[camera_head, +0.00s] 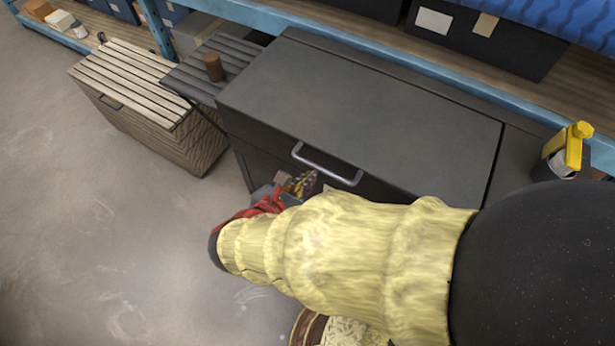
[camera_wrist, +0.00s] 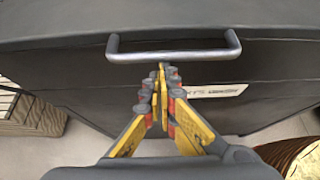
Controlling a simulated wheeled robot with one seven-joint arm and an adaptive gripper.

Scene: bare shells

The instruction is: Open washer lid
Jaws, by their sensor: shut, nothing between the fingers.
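The washer is a dark grey box with a flat lid (camera_head: 370,105), which lies closed. A silver bar handle (camera_head: 327,166) is fixed at the lid's front edge. In the wrist view the handle (camera_wrist: 172,55) runs across the upper middle of the picture. My gripper (camera_head: 303,183) is in front of the washer, just below the handle in the head view. In the wrist view its yellow and grey fingers (camera_wrist: 161,72) are together, with their tips close under the bar and nothing between them. I cannot tell whether the tips touch the bar. My padded arm hides part of the washer's front.
A slatted wooden chest (camera_head: 125,85) and a dark slatted stand (camera_head: 235,60) with a brown cup (camera_head: 213,67) are left of the washer. A blue-framed shelf (camera_head: 400,45) runs behind. A yellow-topped bottle (camera_head: 565,150) stands at the right. The floor (camera_head: 90,220) at left is clear.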

